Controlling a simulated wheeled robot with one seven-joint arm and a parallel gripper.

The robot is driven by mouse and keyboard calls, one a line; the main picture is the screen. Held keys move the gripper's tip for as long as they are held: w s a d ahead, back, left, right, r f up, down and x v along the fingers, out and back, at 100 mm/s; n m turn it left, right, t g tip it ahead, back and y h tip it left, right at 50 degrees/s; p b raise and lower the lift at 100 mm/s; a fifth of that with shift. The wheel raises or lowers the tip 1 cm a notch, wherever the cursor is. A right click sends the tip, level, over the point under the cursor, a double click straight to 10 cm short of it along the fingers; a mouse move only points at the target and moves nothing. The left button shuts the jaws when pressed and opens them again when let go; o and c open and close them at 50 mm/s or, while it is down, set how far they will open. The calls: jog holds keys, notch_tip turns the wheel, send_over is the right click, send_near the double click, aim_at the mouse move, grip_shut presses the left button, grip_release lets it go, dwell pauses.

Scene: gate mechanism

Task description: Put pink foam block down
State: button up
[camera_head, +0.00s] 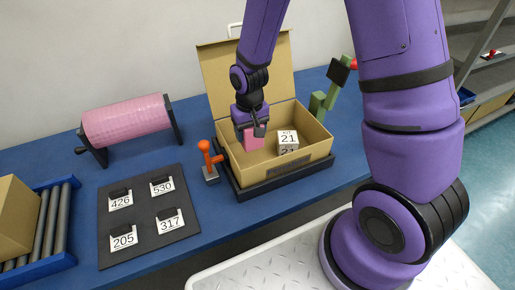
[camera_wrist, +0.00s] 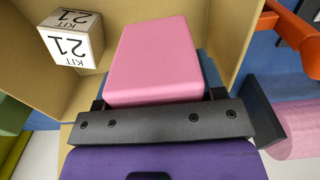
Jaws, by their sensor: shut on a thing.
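The pink foam block (camera_head: 254,140) is held by my gripper (camera_head: 256,130), over the left part of the open cardboard box (camera_head: 318,128). In the wrist view the block (camera_wrist: 155,55) fills the middle, with the dark gripper bar (camera_wrist: 160,122) just below it. The fingertips are mostly hidden behind the block. A white cube marked KIT 21 (camera_head: 288,141) sits inside the box to the right of the block, and it also shows at the upper left of the wrist view (camera_wrist: 72,38). I cannot tell whether the block touches the box floor.
An orange lever (camera_head: 206,154) stands close to the box's left side. A dark board (camera_head: 146,245) with several numbered tags lies left of it. A pink roller (camera_head: 128,120) stands behind. Green posts (camera_head: 322,100) stand at the box's right. The box lid (camera_head: 215,75) stands open.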

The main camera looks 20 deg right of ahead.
jog(key=shift+d+f, duration=0.1)
jog(key=shift+f, duration=4.05)
jog(key=shift+f, duration=0.15)
jog(key=o, duration=0.9)
notch_tip(320, 180, up, 13)
jog(key=shift+r, duration=0.1)
jog(key=s+d+r+t, duration=0.25)
jog(key=s+r, duration=0.35)
jog(key=r, duration=0.6)
jog(key=s+d+r+t, duration=0.2)
jog(key=s+d+r, duration=0.2)
jog(key=s+r, duration=0.55)
jog(key=s+d+r, duration=0.1)
jog(key=s+r, duration=0.4)
jog(key=r, duration=0.1)
jog(key=shift+s+r+t, duration=0.2)
jog(key=shift+s+t, duration=0.15)
